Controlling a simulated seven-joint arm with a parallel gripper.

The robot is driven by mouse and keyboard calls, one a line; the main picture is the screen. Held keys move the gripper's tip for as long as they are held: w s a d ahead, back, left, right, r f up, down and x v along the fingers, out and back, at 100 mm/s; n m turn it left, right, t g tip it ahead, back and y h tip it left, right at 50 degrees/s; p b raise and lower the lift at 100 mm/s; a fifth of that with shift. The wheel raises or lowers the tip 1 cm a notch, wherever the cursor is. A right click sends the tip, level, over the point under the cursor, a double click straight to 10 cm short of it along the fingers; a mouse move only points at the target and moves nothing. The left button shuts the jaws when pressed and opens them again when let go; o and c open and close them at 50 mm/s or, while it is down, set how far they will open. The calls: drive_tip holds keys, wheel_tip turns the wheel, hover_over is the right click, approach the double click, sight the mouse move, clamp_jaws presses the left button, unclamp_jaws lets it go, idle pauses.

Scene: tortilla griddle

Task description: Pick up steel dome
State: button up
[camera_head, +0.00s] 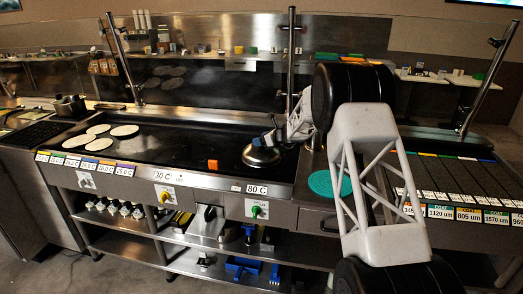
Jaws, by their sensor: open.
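The steel dome (262,156) is a low, round, shiny lid resting on the right part of the dark griddle (190,150). A dark piece with a bluish tint shows at its top. My gripper (277,135) is at the dome's upper right, coming in from the right. It is open, and its fingers are small and dark here. I cannot tell whether they touch the dome's top or stand around it.
An orange block (212,164) lies on the griddle left of the dome. Several pale tortillas (98,130) lie at the griddle's left. A teal round mat (328,184) sits right of the griddle. An upright metal post (291,60) stands behind the dome.

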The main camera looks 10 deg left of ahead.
idle(0.4)
clamp_jaws()
